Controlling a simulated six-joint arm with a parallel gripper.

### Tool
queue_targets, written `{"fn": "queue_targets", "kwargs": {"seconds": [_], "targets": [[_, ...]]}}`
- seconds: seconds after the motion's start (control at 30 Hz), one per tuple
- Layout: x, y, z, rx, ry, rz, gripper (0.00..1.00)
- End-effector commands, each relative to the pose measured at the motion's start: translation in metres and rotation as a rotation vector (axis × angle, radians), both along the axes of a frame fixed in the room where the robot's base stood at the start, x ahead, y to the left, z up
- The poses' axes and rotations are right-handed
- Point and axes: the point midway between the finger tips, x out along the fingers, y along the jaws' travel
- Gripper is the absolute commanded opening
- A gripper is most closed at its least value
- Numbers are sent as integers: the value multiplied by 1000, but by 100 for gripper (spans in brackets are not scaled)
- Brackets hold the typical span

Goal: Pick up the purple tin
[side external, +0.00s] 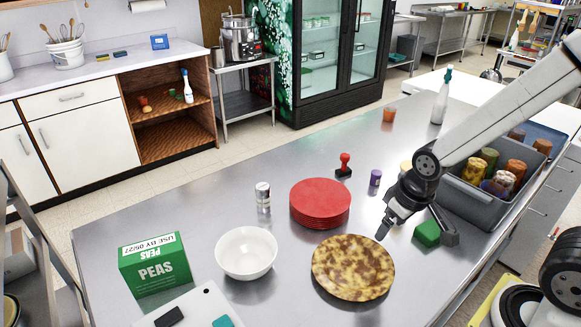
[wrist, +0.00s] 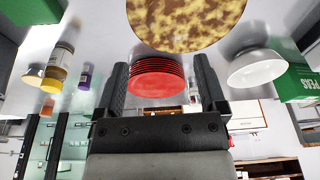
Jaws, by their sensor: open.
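The purple tin (side external: 375,178) is a small upright cylinder with a pale top. It stands on the steel counter behind my gripper, right of the red plates. The wrist view shows it at the left (wrist: 85,77), outside the jaws. My gripper (side external: 416,233) is open and low over the counter, apart from the tin, with a green block (side external: 427,234) near its fingers. In the wrist view the open jaws (wrist: 161,70) hold nothing, and the red plate stack shows in the gap beyond them.
Red plates (side external: 320,203) and a mottled plate (side external: 352,268) lie left of my gripper. A red-handled stamp (side external: 344,166) stands near the tin. A grey bin of jars (side external: 482,203) is at the right. A white bowl (side external: 246,253) and peas box (side external: 155,266) stand at the left.

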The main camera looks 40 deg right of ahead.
Motion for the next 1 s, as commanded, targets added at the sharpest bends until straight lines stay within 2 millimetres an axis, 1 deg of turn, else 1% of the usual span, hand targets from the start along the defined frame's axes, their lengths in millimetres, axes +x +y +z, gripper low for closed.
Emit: {"fn": "queue_targets", "kwargs": {"seconds": [0.2, 0.37, 0.83, 1.0], "targets": [[0, 0, 2, 0, -1, 0, 90], [1, 0, 9, 0, -4, 0, 90], [1, 0, 52, 0, -4, 0, 90], [5, -9, 48, -61, 25, 76, 90]]}}
